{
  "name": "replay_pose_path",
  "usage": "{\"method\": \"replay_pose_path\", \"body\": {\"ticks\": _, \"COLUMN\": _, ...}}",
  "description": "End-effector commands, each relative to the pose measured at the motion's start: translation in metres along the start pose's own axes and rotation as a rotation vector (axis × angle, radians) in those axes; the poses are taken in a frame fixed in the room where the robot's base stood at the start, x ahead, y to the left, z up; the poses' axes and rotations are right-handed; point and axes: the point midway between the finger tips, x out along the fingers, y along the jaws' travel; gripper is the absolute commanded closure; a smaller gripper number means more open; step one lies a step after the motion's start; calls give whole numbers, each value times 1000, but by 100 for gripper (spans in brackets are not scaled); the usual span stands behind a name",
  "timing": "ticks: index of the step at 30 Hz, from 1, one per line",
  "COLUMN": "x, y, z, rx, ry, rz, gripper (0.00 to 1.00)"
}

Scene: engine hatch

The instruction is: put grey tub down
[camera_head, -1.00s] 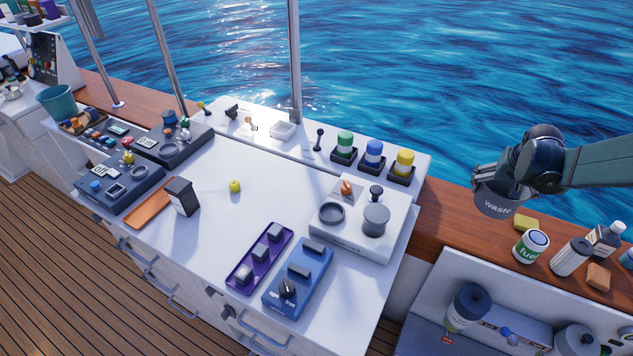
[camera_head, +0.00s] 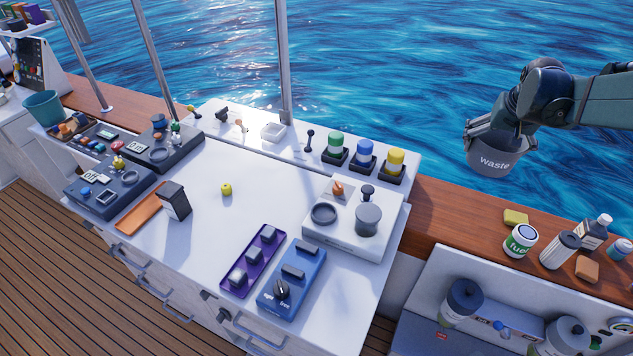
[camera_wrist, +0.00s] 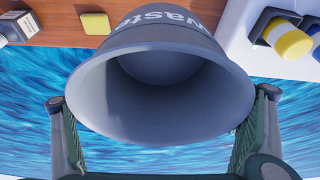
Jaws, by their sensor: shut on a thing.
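The grey tub (camera_head: 493,159), marked "waste", hangs in the air at the right of the head view, with the water behind it. My gripper (camera_head: 500,130) is shut on it from above. In the wrist view the tub (camera_wrist: 160,90) fills the middle, with its open mouth toward the camera and its inside looking empty. The gripper's fingers (camera_wrist: 160,125) lie on either side of the tub near its rim. The tub looks roughly upright in the head view.
The wooden ledge (camera_head: 460,217) below holds a yellow sponge (camera_head: 515,218), a white "fuel" tin (camera_head: 521,241), a pale canister (camera_head: 560,249), a bottle (camera_head: 594,232) and an orange-brown block (camera_head: 587,269). Bare wood lies left of the sponge. The white console (camera_head: 230,160) stands left.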

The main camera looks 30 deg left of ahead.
Motion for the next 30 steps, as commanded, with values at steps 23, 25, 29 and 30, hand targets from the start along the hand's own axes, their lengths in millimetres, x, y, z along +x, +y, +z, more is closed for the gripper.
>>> {"method": "replay_pose_path", "body": {"ticks": 23, "x": -6, "y": -231, "z": 2, "rx": -346, "ry": -5, "rz": -139, "gripper": 37}}
{"method": "replay_pose_path", "body": {"ticks": 25, "x": -7, "y": -253, "z": 6, "rx": -378, "ry": -5, "rz": -152, "gripper": 37}}
{"method": "replay_pose_path", "body": {"ticks": 29, "x": -10, "y": -294, "z": 14, "rx": -439, "ry": -5, "rz": -177, "gripper": 37}}
{"method": "replay_pose_path", "body": {"ticks": 30, "x": -11, "y": -306, "z": 16, "rx": -458, "ry": -5, "rz": -185, "gripper": 37}}
